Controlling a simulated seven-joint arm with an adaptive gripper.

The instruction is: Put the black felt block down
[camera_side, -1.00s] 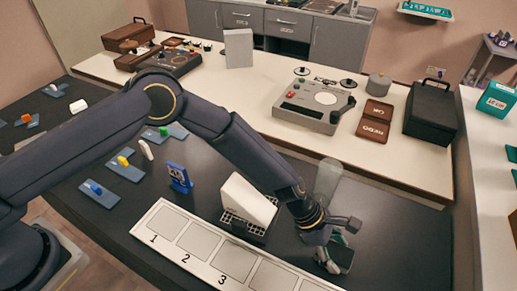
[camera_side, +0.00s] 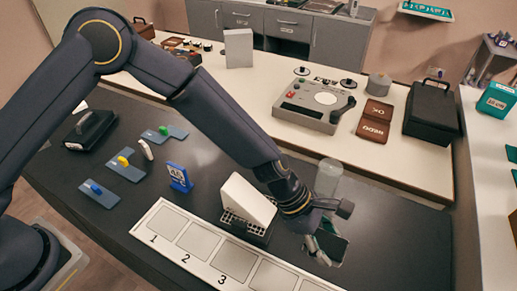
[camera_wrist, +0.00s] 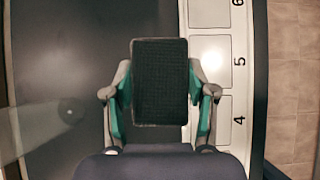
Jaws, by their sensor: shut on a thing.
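The black felt block (camera_wrist: 160,82) is a dark rectangular block with a fine grid texture, upright in the wrist view. My gripper (camera_wrist: 160,97) is shut on it, with a green-padded finger along each long side. In the side view the block (camera_side: 332,243) hangs at my gripper (camera_side: 322,240), partly hidden by the fingers, over the right part of the dark table (camera_side: 395,240). In the wrist view its right edge overlaps the border of the numbered strip (camera_wrist: 210,75), near squares 4 and 5. Its exact height above the table cannot be told.
A clear cylinder (camera_side: 328,177) stands just behind my gripper. A white wedge (camera_side: 247,200) in a black rack is to its left. The numbered strip (camera_side: 198,240) runs along the front. Dark table to the right is bare. A black handled item (camera_side: 90,130) lies far left.

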